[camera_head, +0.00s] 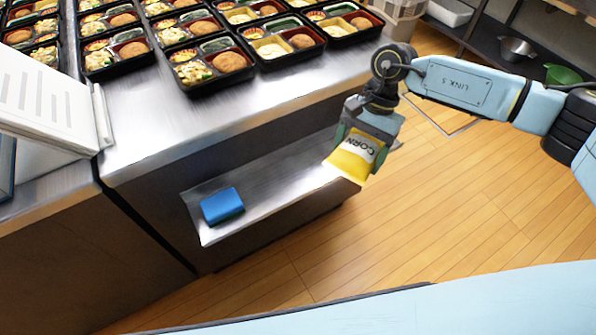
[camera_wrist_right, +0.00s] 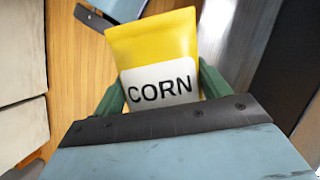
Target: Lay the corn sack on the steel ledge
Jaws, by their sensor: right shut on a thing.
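The corn sack (camera_head: 351,161) is a yellow packet with a white label reading CORN. My right gripper (camera_head: 367,132) is shut on it and holds it at the right end of the steel ledge (camera_head: 262,190), partly in front of it. In the right wrist view the sack (camera_wrist_right: 155,42) is between the green fingers of my right gripper (camera_wrist_right: 158,92). Whether the sack touches the ledge cannot be told. The ledge runs along the front of the counter, below its top. My left gripper is not in view.
A blue sponge-like block (camera_head: 222,206) lies on the left part of the ledge; the ledge's middle is bare. Above it, the steel counter (camera_head: 190,110) carries several black bento trays (camera_head: 205,62). A white slotted panel (camera_head: 50,98) stands at left. Wooden floor (camera_head: 450,215) is open at right.

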